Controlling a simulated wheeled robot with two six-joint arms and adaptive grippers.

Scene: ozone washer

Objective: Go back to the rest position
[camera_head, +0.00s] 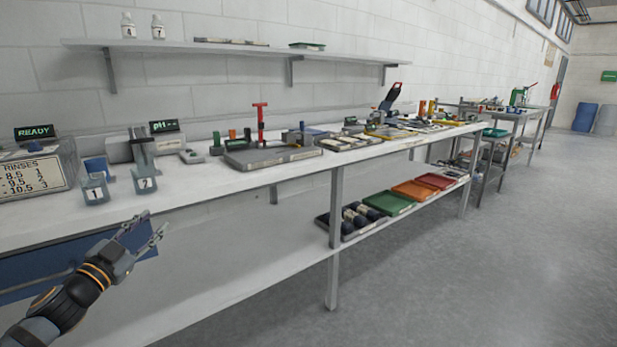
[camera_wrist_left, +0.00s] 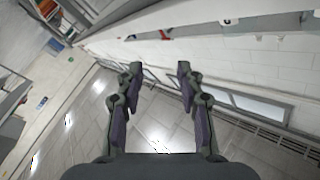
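My left gripper (camera_head: 149,234) is in front of the near left part of the long white bench (camera_head: 290,185), beside its front edge and apart from the things on it. In the left wrist view its two fingers (camera_wrist_left: 158,78) stand apart with nothing between them, and floor and wall show beyond. My left arm comes in from the lower left of the head view. My right gripper shows in neither view.
The lower shelf holds colored trays (camera_head: 390,202). The floor at right (camera_head: 480,270) is clear.

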